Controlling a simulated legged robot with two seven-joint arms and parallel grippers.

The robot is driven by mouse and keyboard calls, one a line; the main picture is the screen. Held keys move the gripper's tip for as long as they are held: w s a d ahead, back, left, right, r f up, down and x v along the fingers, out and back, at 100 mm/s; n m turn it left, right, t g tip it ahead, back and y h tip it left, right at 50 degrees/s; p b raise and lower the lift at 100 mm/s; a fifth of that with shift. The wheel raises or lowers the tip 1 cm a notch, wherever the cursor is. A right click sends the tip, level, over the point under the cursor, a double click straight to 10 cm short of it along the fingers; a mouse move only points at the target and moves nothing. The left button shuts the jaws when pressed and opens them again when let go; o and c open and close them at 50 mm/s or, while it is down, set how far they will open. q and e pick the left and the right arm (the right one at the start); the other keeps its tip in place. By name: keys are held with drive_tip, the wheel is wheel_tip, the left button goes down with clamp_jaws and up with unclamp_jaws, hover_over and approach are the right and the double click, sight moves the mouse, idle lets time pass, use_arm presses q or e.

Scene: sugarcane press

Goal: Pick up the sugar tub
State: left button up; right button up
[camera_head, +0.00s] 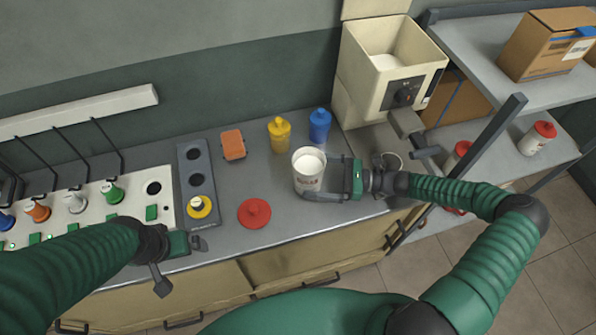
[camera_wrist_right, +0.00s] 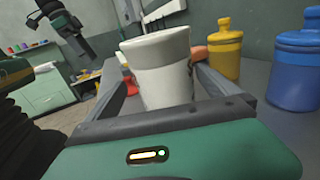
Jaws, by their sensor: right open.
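The sugar tub, a white open tub (camera_head: 308,172) filled with white contents, stands upright on the grey counter. It also shows in the right wrist view (camera_wrist_right: 162,68), between the two fingers. My right gripper (camera_head: 318,178) reaches in from the right and is open around the tub, one finger on each side. Whether the fingers touch it I cannot tell. A red lid (camera_head: 254,213) lies on the counter to the left of the tub. My left gripper (camera_head: 180,262) hangs at the lower left, near the counter's front edge; its jaws are not clear.
A yellow jar (camera_head: 279,134) and a blue jar (camera_head: 320,125) stand behind the tub. An orange block (camera_head: 233,145) lies farther left, beside a grey holder (camera_head: 197,180). A cream machine (camera_head: 388,72) stands at the back right. The counter in front of the lid is clear.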

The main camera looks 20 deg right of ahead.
sight(295, 174)
drive_tip(key=shift+w+a+f, duration=0.3)
drive_tip(key=shift+w+a, duration=0.2)
drive_tip(key=shift+a, duration=0.05)
drive_tip(key=shift+w+a+f, duration=0.25)
drive_tip(key=shift+w+a, duration=0.2)
drive_tip(key=shift+a, duration=0.1)
drive_tip(key=shift+x, duration=1.1)
drive_tip(key=shift+a, duration=0.5)
drive_tip(key=shift+s, duration=0.1)
drive_tip(key=shift+c, duration=1.1)
drive_tip(key=shift+d, duration=0.1)
drive_tip(key=shift+c, duration=1.3)
drive_tip(key=shift+d, duration=0.55)
drive_tip(key=c, duration=0.7)
use_arm(q)
drive_tip(key=shift+s+d+r, duration=0.15)
drive_tip(key=shift+d+r, duration=0.2)
drive_tip(key=shift+d, duration=0.15)
use_arm(e)
drive_tip(key=shift+a, duration=0.3)
drive_tip(key=c, duration=0.8)
drive_tip(key=shift+r, duration=0.1)
drive_tip(key=shift+c, duration=0.2)
